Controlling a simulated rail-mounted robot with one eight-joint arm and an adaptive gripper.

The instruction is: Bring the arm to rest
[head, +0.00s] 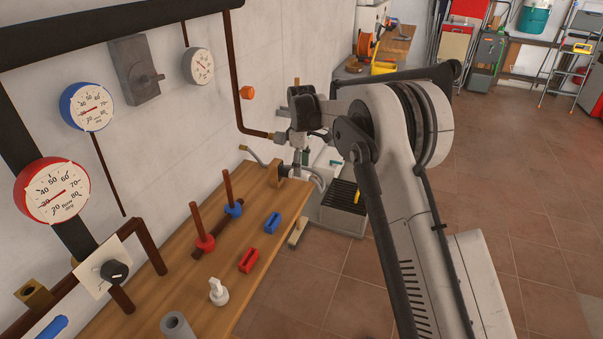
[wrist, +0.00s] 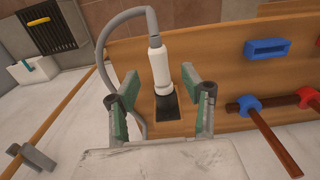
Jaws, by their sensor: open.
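In the wrist view my gripper (wrist: 160,88) is open, with its two green-padded fingers spread apart. A white cylindrical nozzle-like part (wrist: 160,70) on a grey hose (wrist: 104,50) shows between and beyond the fingers, in front of a wooden board. I cannot tell whether a finger touches it; gaps show on both sides. In the head view my arm (head: 390,130) reaches up and bends left towards the wall, its end near the far end of the wooden bench (head: 215,295). My fingers are hard to make out there.
Red (head: 205,243) and blue (head: 233,209) valve handles stand on the bench. Gauges (head: 87,107) and pipes line the wall at left. A grey box with a black grille (head: 343,198) stands on the floor beyond the bench. The tiled floor at right is clear.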

